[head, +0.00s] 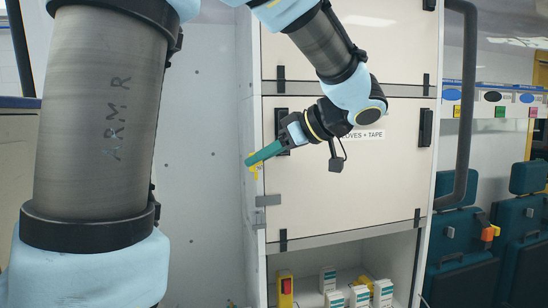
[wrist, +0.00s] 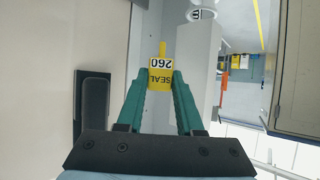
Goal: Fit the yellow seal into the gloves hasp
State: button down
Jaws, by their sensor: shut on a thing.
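The yellow seal (wrist: 160,80) is held between the green fingertips of my gripper (wrist: 159,84). Its printing, "SEAL" and 260, appears upside down in the wrist view, and a thin yellow tail points away from the fingers. In the head view only bits of the seal (head: 255,173) show below and beside the tips of my gripper (head: 252,161). The gloves door (head: 350,180), labelled "GLOVES + TAPE", is closed. A grey metal hasp (head: 268,200) sits at its lower left edge. The seal is above and left of the hasp, apart from it. The hasp is not clearly visible in the wrist view.
A black door handle (head: 282,130) is close beside my gripper. An open shelf below holds several white boxes (head: 359,296) and a red-and-yellow device (head: 285,290). A dark vertical rail (head: 468,110) and teal seats (head: 455,240) are at the right. The wall panel left of the cabinet is clear.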

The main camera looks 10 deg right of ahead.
jog(key=shift+r+p, duration=0.1)
jog(key=shift+p, duration=0.2)
jog(key=b, duration=0.3)
send_over(264, 214)
jog(key=shift+f, duration=3.05)
jog(key=shift+r+p, duration=0.1)
jog(key=shift+p, duration=1.25)
jog(key=shift+f+b, duration=0.45)
jog(key=shift+f, duration=1.2)
jog(key=shift+c, duration=2.3)
grip_release()
